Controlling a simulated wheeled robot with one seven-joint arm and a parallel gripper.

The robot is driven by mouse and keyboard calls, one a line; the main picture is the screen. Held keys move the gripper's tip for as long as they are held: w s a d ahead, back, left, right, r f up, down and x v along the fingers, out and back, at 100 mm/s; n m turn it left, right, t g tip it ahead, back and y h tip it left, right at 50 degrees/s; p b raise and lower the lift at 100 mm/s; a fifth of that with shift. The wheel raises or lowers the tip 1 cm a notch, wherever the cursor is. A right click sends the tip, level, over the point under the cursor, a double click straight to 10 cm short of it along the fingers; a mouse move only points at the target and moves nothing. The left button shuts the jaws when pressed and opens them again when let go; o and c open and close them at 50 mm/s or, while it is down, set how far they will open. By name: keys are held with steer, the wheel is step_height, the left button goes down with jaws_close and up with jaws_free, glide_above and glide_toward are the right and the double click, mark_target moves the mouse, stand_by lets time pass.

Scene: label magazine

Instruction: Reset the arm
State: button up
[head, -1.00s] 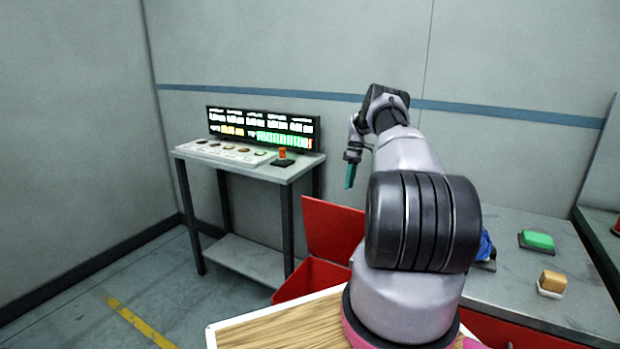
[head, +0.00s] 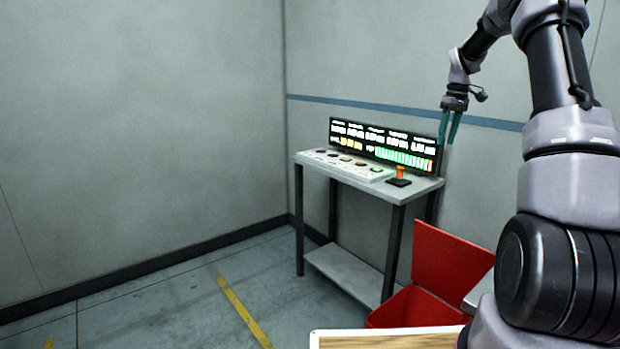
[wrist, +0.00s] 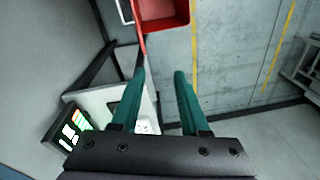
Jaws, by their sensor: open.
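My gripper (head: 449,126) is at the upper right in the head view, raised above the right end of a small table, its teal fingers pointing down. The fingers are apart with nothing between them. In the wrist view my gripper (wrist: 160,80) is also open and empty, with floor and part of the table behind it. My arm is bent and reaches up along the right side of the head view.
The small table (head: 418,188) carries a lit display (head: 350,141), a button panel (head: 345,165) and an orange-topped control (head: 399,177). A red open-lidded bin (head: 450,262) stands right of it. Open floor with a yellow line (head: 243,312) lies left.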

steer(key=s+a+r+m+t, duration=0.2)
steer(key=s+a+r, duration=0.45)
steer(key=s, duration=0.25)
steer(key=s+a+r+m+t, duration=0.1)
steer(key=s+a+r+m, duration=0.1)
steer(key=s+a+r, duration=0.55)
steer(key=s+a+f+m+t, duration=0.1)
steer(key=s+a+m+t, duration=0.1)
steer(key=s, duration=0.9)
steer(key=s+a+f+m+t, duration=0.1)
steer(key=s+a+m, duration=0.1)
steer(key=s, duration=0.8)
steer(key=shift+s+a+f+m+t+y, duration=0.15)
steer(key=shift+s+m+t+y, duration=0.25)
steer(key=shift+s, duration=0.1)
